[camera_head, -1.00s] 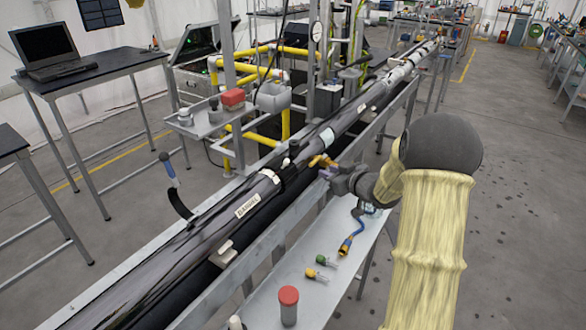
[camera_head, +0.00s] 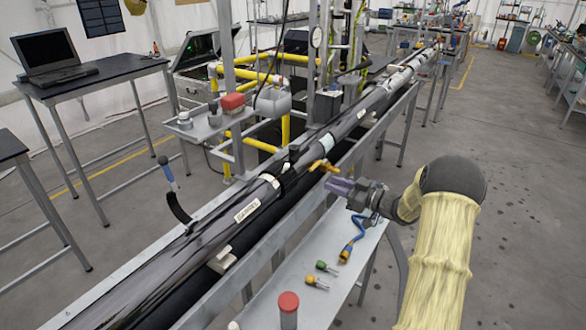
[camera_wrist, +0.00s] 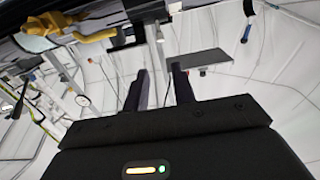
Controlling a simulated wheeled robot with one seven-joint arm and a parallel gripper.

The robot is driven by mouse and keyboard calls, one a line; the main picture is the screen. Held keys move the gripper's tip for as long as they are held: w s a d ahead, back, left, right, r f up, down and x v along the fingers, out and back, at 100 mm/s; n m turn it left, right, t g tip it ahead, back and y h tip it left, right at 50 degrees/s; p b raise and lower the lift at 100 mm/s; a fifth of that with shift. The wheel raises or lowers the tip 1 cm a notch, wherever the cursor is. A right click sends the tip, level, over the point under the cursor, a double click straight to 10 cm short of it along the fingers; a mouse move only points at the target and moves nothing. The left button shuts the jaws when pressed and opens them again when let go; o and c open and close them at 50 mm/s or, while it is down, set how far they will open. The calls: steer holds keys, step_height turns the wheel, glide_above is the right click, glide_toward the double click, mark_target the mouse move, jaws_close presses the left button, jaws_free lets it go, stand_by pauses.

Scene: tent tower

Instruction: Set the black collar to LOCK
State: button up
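The long glossy dark tube runs diagonally across the head view. A black collar (camera_head: 288,172) appears to sit on it between a white band and a yellow handle (camera_head: 322,165). I cannot read any LOCK mark or tell the collar's setting. The yellow handle also shows at the upper left in the wrist view (camera_wrist: 92,36), beside the tube. My gripper (camera_head: 341,187) is just right of and below the handle, apart from it. In the wrist view its two dark fingers (camera_wrist: 160,88) stand apart with nothing between them.
A grey side shelf (camera_head: 268,312) below the tube holds a red-capped cylinder (camera_head: 288,302), a green-ended plug (camera_head: 326,267), a yellow-ended plug (camera_head: 316,282) and a blue-and-yellow connector (camera_head: 350,246). Floor at right is clear.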

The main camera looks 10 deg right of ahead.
mark_target(293, 168)
steer(key=p+x, duration=0.2)
steer(key=x, duration=1.3)
steer(key=shift+w+a+p, duration=0.2)
steer(key=shift+p, duration=0.15)
jaws_close()
